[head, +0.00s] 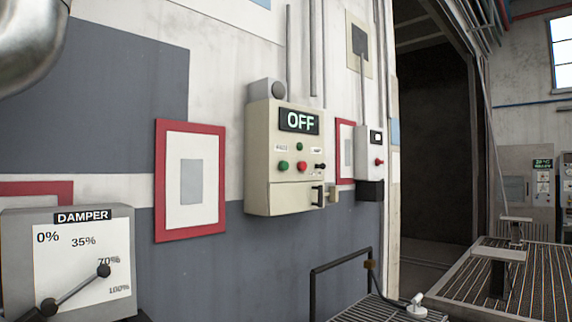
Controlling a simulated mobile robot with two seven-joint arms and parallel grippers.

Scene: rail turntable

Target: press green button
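A cream control box (272,195) is mounted on the wall near the middle of the head view. Its dark display (299,121) reads "OFF". A green button (283,166) sits low on its face, left of a red button (302,167). A smaller green round part (299,147) sits above them; I cannot tell whether it is a lamp or a button. A black toggle is right of the red button. Neither gripper is in view. A shiny rounded metal part at the top left may be part of my arm.
A damper dial box (83,262) stands at the lower left. A smaller wall box (369,150) with a red button is right of the control box. A black railing (340,262) and metal grating (540,285) are at the lower right. A dark doorway (437,150) opens beyond.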

